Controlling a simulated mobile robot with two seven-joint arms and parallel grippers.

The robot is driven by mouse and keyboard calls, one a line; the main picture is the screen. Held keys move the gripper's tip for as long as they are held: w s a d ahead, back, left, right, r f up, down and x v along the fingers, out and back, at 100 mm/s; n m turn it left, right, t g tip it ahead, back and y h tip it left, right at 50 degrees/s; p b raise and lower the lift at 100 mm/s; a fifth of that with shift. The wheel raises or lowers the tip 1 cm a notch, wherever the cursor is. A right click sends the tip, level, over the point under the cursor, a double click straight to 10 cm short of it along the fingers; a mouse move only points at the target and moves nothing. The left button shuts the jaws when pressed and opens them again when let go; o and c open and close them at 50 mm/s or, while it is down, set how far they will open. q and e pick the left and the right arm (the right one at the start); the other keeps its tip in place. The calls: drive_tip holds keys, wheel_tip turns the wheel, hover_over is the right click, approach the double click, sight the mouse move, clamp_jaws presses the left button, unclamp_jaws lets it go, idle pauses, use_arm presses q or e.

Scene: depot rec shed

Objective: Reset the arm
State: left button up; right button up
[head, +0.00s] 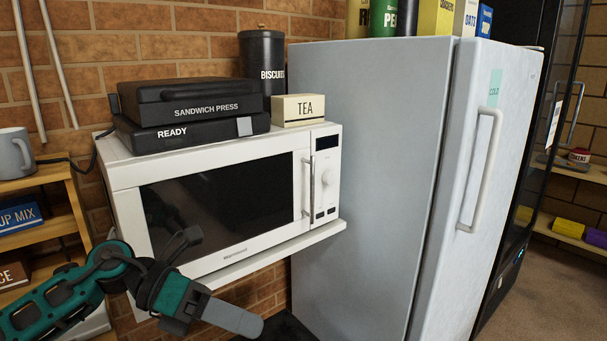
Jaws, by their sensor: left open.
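My left arm (70,295), teal and dark grey, comes in from the lower left. My left gripper (217,280) is open and empty, in front of the lower left part of the white microwave (240,149). One finger shows dark against the microwave door. The other, light grey, reaches below the shelf edge. I cannot tell how far the fingers are from the microwave. My right gripper is not in view.
The microwave stands on a wall shelf (270,255), door shut, with a black sandwich press (190,112), a tea box (298,110) and a biscuits tin (262,60) on or behind it. A tall fridge (365,170) stands right. Wooden shelves with a mug (14,155) are left.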

use_arm(q)
drive_tip(key=d+n+t+h, duration=0.3)
drive_tip(key=d+n+h, duration=0.1)
drive_tip(key=n+h, duration=0.15)
drive_tip(key=a+f+n+t+y, duration=0.4)
drive_tip(key=f+n+t+y, duration=0.3)
drive_tip(key=n, duration=0.8)
drive_tip(key=a+f+n+t+y, duration=0.4)
drive_tip(key=f+n+t+y, duration=0.3)
drive_tip(key=n, duration=0.8)
drive_tip(key=s+a+f+n+g+y, duration=0.3)
drive_tip(key=s+f+n, duration=0.4)
drive_tip(key=s+f, duration=0.4)
wheel_tip(320, 180, down, 3)
drive_tip(key=shift+s+a+f+g, duration=0.1)
drive_tip(key=shift+s+a+g, duration=0.25)
drive_tip(key=shift+a+g, duration=0.45)
drive_tip(key=shift+d, duration=0.1)
